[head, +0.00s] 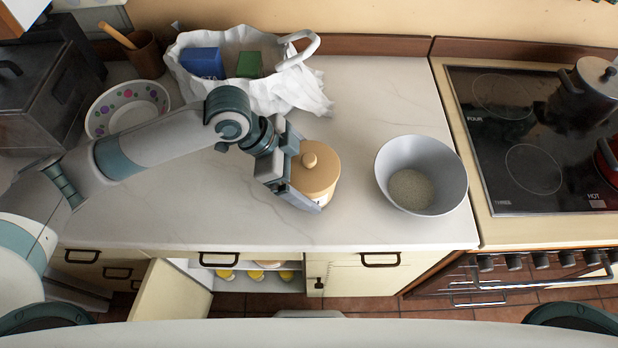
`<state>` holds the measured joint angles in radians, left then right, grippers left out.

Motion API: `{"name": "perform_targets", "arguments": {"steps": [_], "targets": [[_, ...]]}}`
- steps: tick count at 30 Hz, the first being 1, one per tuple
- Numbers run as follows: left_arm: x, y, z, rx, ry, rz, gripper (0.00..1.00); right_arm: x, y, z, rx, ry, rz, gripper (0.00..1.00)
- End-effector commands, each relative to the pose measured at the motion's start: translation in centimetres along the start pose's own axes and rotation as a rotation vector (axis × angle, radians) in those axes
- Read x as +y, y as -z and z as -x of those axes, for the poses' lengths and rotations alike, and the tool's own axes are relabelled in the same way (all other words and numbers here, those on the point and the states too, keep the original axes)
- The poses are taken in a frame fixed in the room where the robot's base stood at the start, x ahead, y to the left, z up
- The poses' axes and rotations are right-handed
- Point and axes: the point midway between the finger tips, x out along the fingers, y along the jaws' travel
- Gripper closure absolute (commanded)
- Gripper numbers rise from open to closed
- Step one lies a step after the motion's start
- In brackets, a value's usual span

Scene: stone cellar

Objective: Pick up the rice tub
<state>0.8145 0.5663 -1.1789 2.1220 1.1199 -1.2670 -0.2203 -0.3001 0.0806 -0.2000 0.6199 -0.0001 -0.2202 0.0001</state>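A round tub with a tan, knobbed lid (316,171) stands on the pale counter, and I take it for the rice tub. Its lower body is light and mostly hidden under the lid and behind my gripper. My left gripper (301,171) comes in from the left and is right at the tub's left side. Its fingers are spread on the near and far sides of the tub. I cannot tell whether they press on it. My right gripper is not in view.
A grey bowl (447,170) with pale grains stands to the right of the tub. Behind are a white bag (290,92) with blue and green boxes and a dotted bowl (98,118). A stove with pots (530,125) is at right. A cabinet door (170,293) hangs open below.

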Motion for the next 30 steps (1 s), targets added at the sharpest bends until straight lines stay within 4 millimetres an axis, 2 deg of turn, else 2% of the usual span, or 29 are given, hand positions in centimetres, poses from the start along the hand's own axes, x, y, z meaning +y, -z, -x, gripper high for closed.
{"name": "perform_targets", "arguments": {"steps": [5, 21, 24, 30], "targets": [[-0.1, 1.5, 2.1, 0.005, 0.006, -0.007, 0.44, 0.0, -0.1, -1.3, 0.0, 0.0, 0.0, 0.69], [9.0, 6.8, 5.5, 0.005, 0.002, -0.009, 0.44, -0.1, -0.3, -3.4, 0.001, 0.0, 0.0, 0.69], [10.1, 7.5, 6.2, 0.003, 0.001, -0.006, 0.44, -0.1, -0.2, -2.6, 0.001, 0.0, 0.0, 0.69], [11.1, 8.1, 6.5, 0.003, 0.002, -0.003, 0.44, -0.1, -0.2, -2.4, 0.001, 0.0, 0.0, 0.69]]}}
